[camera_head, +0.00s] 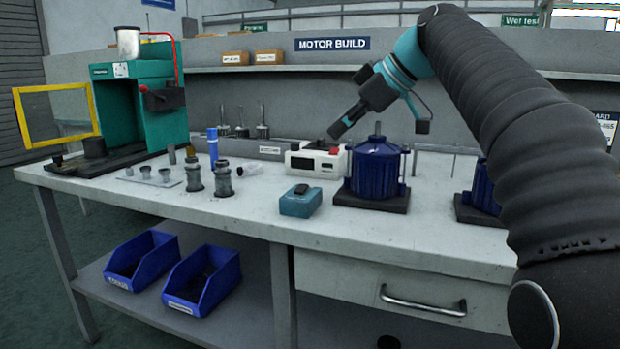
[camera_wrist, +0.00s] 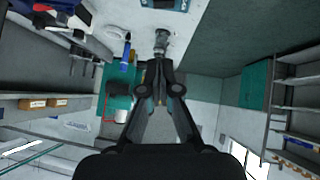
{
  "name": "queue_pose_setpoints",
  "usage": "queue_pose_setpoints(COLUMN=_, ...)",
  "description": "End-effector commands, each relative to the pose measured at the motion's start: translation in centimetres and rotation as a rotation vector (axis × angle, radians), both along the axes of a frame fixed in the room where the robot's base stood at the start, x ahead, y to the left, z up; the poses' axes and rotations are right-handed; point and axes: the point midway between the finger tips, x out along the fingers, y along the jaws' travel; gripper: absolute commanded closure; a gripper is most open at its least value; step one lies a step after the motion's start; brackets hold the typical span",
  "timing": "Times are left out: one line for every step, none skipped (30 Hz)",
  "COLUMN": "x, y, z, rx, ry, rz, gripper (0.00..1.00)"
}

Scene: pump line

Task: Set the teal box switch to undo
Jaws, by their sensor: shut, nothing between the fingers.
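The teal box (camera_head: 300,205) sits on the workbench, left of the nearer blue motor. A dark switch (camera_head: 301,189) is on its top; I cannot read its position or any marking. A teal piece at the top edge of the wrist view (camera_wrist: 182,5) looks like the same box, mostly cut off. My gripper (camera_head: 337,130) is above the bench, higher than the box and to its right in the picture, apart from it. Its fingers are shut and empty, and they meet in the middle of the wrist view (camera_wrist: 160,75).
A blue motor (camera_head: 376,166) on a dark base stands right of the box. A white device (camera_head: 317,160) with a red button is behind it. Grey cylinders (camera_head: 223,180) and a teal press (camera_head: 150,100) are to the left. Bare bench lies around the box.

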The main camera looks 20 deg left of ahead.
Motion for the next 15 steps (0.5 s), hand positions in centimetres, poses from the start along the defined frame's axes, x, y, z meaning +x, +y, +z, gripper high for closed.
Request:
queue_pose_setpoints(x=0.0, y=0.1, z=0.1, rx=0.001, ry=-0.002, rz=0.004, gripper=1.0)
queue_pose_setpoints(x=0.0, y=0.1, z=0.1, rx=0.001, ry=-0.002, rz=0.004, gripper=1.0)
queue_pose_setpoints(x=0.0, y=0.1, z=0.1, rx=0.001, ry=-0.002, rz=0.004, gripper=1.0)
queue_pose_setpoints(x=0.0, y=0.0, z=0.1, rx=0.001, ry=-0.003, rz=0.003, gripper=1.0)
queue_pose_setpoints(x=0.0, y=0.0, z=0.1, rx=0.0, ry=-0.002, rz=0.002, gripper=1.0)
queue_pose_setpoints(x=0.0, y=0.0, z=0.1, rx=0.0, ry=-0.002, rz=0.002, gripper=1.0)
queue_pose_setpoints(x=0.0, y=0.0, z=0.1, rx=0.0, ry=-0.002, rz=0.002, gripper=1.0)
queue_pose_setpoints(x=0.0, y=0.0, z=0.1, rx=0.001, ry=-0.001, rz=0.002, gripper=1.0)
queue_pose_setpoints(x=0.0, y=0.0, z=0.0, rx=0.001, ry=-0.001, rz=0.002, gripper=1.0)
queue_pose_setpoints(x=0.0, y=0.1, z=0.0, rx=0.001, ry=-0.001, rz=0.002, gripper=1.0)
queue_pose_setpoints(x=0.0, y=0.1, z=-0.1, rx=0.001, ry=-0.001, rz=0.002, gripper=1.0)
queue_pose_setpoints(x=0.1, y=0.3, z=-0.3, rx=0.001, ry=-0.001, rz=0.002, gripper=1.0)
queue_pose_setpoints(x=0.1, y=0.4, z=-0.5, rx=0.0, ry=-0.001, rz=0.001, gripper=1.0)
queue_pose_setpoints(x=0.2, y=0.6, z=-0.7, rx=0.0, ry=-0.001, rz=0.001, gripper=1.0)
queue_pose_setpoints(x=0.3, y=1.0, z=-1.1, rx=0.0, ry=0.0, rz=0.001, gripper=1.0)
